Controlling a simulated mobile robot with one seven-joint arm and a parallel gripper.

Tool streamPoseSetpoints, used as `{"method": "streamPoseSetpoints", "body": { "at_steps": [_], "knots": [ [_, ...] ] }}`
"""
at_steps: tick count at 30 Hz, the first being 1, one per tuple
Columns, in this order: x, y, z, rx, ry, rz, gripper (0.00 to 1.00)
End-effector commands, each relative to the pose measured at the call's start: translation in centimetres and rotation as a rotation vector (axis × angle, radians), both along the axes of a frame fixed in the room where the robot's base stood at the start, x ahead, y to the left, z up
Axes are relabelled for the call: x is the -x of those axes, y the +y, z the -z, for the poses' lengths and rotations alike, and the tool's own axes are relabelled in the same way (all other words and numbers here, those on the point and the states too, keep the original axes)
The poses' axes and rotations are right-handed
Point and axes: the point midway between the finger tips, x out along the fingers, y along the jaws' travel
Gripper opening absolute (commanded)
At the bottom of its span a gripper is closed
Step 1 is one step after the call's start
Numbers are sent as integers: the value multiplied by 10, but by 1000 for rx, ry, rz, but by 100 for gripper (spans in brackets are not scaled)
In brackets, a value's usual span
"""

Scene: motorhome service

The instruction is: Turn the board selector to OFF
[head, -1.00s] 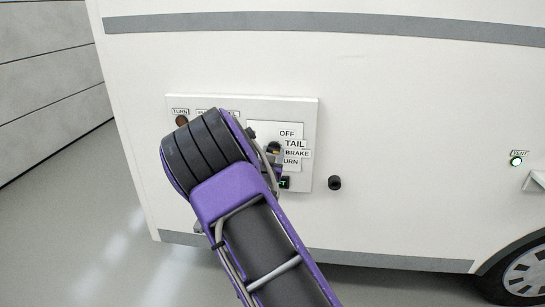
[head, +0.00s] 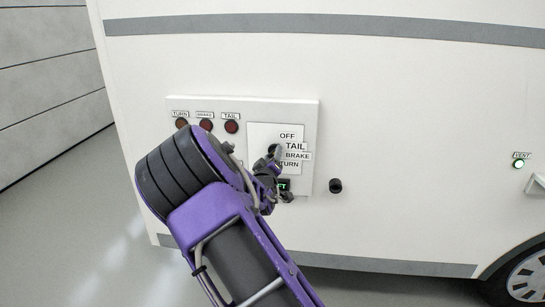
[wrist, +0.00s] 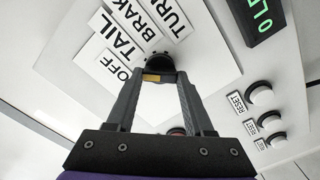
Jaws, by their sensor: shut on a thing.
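The board selector is a black knob (wrist: 158,61) on a white plate with the labels OFF, TAIL, BRAKE and TURN. My gripper (wrist: 160,76) is shut on the knob, one finger on each side, in the wrist view. In the head view my gripper (head: 270,163) reaches the knob from the lower left and mostly hides it. The OFF label (head: 287,135) is at the top of the row, with TAIL (head: 295,146) below it. I cannot tell which label the knob points to.
Dark red TURN, BRAKE and TAIL lamps (head: 231,127) line the board's top left. A green-lit display (wrist: 262,18) and several reset buttons (wrist: 262,93) sit beside the selector plate. A black round fitting (head: 335,186) projects right of the board. A VENT light (head: 518,163) glows green.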

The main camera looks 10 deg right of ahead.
Motion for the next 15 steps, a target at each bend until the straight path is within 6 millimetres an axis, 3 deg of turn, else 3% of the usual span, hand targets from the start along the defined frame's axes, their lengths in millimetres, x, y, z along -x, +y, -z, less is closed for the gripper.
{"method": "streamPoseSetpoints", "body": {
  "at_steps": [15],
  "knots": [
    [0, 0, 1, 239, 79, 0, 0]
  ]
}}
